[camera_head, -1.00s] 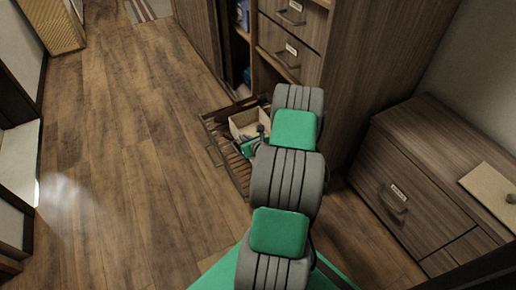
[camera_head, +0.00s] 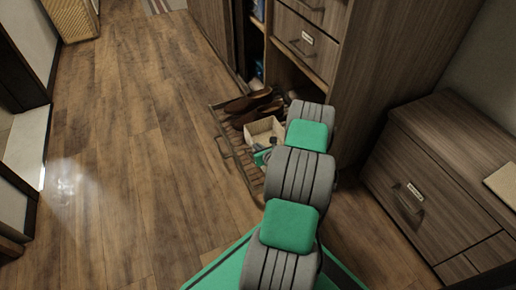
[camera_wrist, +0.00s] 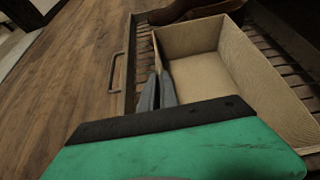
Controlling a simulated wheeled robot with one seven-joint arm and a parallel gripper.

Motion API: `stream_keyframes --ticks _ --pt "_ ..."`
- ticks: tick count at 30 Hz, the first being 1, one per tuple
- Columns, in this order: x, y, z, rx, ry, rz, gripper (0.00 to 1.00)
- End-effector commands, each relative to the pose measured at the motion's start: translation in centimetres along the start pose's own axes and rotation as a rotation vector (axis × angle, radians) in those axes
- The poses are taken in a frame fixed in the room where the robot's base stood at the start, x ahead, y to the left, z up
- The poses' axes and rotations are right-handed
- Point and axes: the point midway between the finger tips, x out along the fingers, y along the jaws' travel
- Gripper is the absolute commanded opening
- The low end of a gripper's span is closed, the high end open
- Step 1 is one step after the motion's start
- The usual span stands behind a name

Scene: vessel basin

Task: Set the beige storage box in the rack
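The beige storage box (camera_head: 262,128) is open-topped and appears empty. It is over the slatted floor of the pulled-out rack (camera_head: 226,150), beside brown shoes (camera_head: 252,101). In the wrist view the box (camera_wrist: 240,62) fills the upper right, with rack slats (camera_wrist: 141,60) to both sides. I cannot tell whether its underside touches the slats. My gripper (camera_wrist: 158,90) has its narrow fingers close together on either side of the box's left wall and seems shut on it. In the head view my arm partly hides the gripper and the box's near right side.
A tall wooden cabinet (camera_head: 390,60) with drawers rises just behind the rack. A low drawer unit (camera_head: 440,170) stands at the right. The wooden floor (camera_head: 130,140) to the left is clear. The rack's front handle (camera_wrist: 116,72) faces that floor.

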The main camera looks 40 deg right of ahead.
Motion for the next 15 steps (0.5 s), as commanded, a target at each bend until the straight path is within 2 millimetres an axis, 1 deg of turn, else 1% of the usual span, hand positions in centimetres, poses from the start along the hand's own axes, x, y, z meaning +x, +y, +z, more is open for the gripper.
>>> stream_keyframes --ticks 1,6,9,15 --pt "0.07 0.02 -0.14 0.000 0.000 0.000 0.06" --pt "0.03 0.03 -0.09 0.000 0.001 0.000 0.20" --pt "0.03 0.02 -0.09 0.000 0.000 0.000 0.26" --pt "0.01 0.02 -0.03 0.000 0.000 0.000 0.26"
